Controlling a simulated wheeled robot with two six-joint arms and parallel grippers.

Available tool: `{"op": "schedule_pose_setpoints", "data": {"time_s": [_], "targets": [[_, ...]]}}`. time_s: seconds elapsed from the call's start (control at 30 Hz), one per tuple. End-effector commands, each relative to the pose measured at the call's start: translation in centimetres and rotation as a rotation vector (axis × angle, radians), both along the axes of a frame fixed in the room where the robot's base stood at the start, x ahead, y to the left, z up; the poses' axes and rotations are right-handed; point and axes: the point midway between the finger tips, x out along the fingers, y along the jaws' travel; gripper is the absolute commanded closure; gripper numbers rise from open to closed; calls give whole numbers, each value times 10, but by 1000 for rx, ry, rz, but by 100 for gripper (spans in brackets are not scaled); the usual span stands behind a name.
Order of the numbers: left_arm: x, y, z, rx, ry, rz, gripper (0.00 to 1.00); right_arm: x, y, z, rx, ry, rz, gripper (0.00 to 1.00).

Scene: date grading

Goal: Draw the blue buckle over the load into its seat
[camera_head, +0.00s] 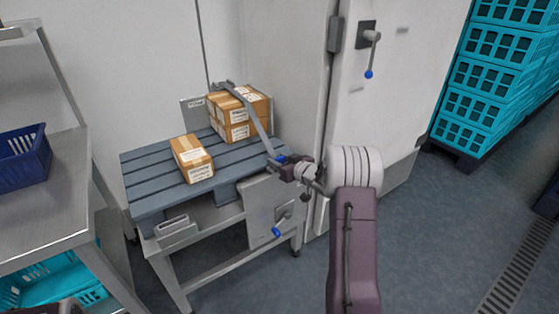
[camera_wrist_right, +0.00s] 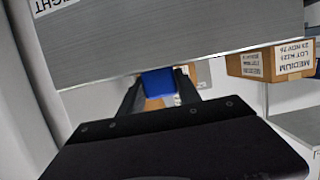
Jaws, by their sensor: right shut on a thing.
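The blue buckle (camera_head: 281,158) is at the end of a grey strap (camera_head: 256,127). The strap runs from behind the slatted stand over the stacked cartons (camera_head: 255,105) and down to the front right. My right gripper (camera_head: 287,165) is shut on the buckle, beside the stand's right edge. I cannot make out the seat for certain.
A single carton (camera_head: 192,158) lies on the slatted stand (camera_head: 150,170), left of the stack. A blue-handled lever (camera_head: 280,228) is on the stand's front. A white door (camera_head: 395,80) stands at right, and a metal shelf (camera_head: 50,215) with a blue crate (camera_head: 22,158) at left.

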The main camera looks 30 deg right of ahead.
Motion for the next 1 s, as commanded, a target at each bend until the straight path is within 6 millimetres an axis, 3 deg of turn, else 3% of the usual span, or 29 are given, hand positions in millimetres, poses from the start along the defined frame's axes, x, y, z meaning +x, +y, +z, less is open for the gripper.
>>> {"op": "schedule_pose_setpoints", "data": {"time_s": [0.17,0.2,0.27,0.3,0.63,0.97,1.0], "targets": [[0,0,0,0,0,0,100,0,0,0,0,-1,0,100],[0,0,0,0,0,0,100,0,0,0,0,-1,0,55],[0,0,0,0,0,0,100,0,0,0,0,-1,0,38],[0,0,0,0,0,0,100,0,0,0,0,-1,0,35],[0,0,4,0,0,0,100,-4,-1,2,1,0,0,35],[0,0,34,0,0,0,100,-68,-6,25,2,1,-3,35],[0,0,21,0,-1,0,100,-74,-7,20,-1,-2,-3,35]]}}
